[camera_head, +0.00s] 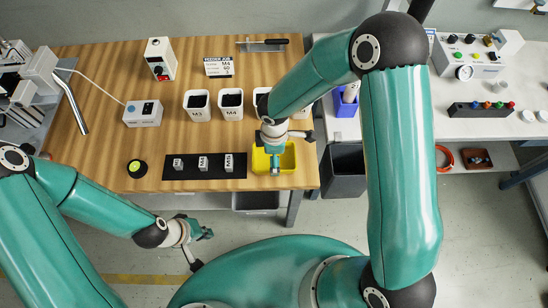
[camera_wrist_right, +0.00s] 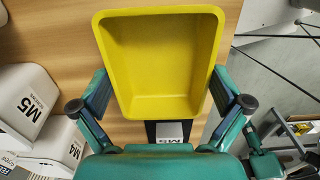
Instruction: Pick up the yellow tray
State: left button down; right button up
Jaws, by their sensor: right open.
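The yellow tray (camera_head: 288,160) sits empty at the front right corner of the wooden bench. In the right wrist view the tray (camera_wrist_right: 160,60) fills the upper middle, its open top facing me. My right gripper (camera_head: 279,152) is above the tray and hides part of it. In its wrist view the right gripper (camera_wrist_right: 162,92) is open, with one finger near each side of the tray; I cannot tell whether they touch it. My left gripper (camera_head: 198,246) is empty and looks open, in front of the bench over the floor.
A black strip (camera_head: 215,172) with small labelled blocks lies left of the tray. White labelled bins (camera_head: 231,103) stand behind it. A dark waste bin (camera_head: 343,172) stands on the floor right of the bench. A tape roll (camera_head: 137,168) lies at the left.

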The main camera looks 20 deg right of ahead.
jog(key=shift+f, duration=0.5)
jog(key=shift+c, duration=0.2)
jog(key=c, duration=0.8)
jog(key=shift+r, duration=0.15)
